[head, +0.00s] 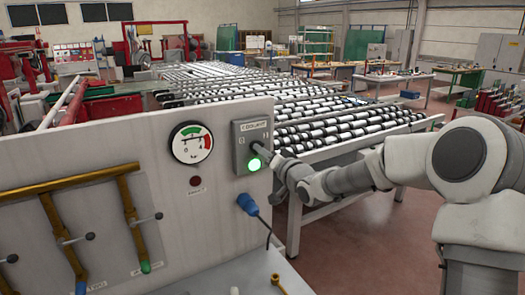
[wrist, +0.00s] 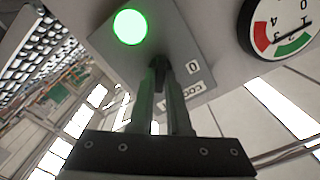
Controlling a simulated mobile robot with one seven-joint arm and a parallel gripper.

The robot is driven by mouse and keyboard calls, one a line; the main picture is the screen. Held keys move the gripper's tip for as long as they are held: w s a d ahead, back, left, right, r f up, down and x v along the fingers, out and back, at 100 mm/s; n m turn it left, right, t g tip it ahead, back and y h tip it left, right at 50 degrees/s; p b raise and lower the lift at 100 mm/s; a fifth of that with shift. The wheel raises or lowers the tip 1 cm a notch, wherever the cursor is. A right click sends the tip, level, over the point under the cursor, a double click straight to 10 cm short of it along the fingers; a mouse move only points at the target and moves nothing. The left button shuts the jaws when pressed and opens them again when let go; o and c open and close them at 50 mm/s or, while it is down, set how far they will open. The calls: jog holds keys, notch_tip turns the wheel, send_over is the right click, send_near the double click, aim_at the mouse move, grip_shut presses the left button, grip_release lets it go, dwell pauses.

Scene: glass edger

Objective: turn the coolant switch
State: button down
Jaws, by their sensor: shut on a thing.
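The grey coolant switch box (head: 240,150), labelled COOLANT, is on the right end of the light panel. Its green lamp (head: 254,163) is lit; the lamp also shows bright in the wrist view (wrist: 130,27). My gripper (head: 277,157) reaches the box from the right and hides the switch knob in the head view. In the wrist view my gripper's fingers (wrist: 160,76) are closed around a dark switch knob (wrist: 158,63) on the box face. The knob's angle is mostly hidden by the fingers.
A pressure gauge (head: 192,143) is left of the box, with a dark red button (head: 195,182) below it. A blue plug with a cable (head: 247,204) hangs below the box. Brass pipes (head: 75,185) are at left. A roller conveyor (head: 350,131) stands behind.

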dwell(0.4)
jog(key=c, duration=0.9)
grip_release()
jog(key=shift+s, duration=0.1)
jog(key=b+v, duration=0.1)
jog(key=v, duration=1.6)
jog(key=shift+s+d, duration=0.1)
jog(key=shift+d, duration=0.1)
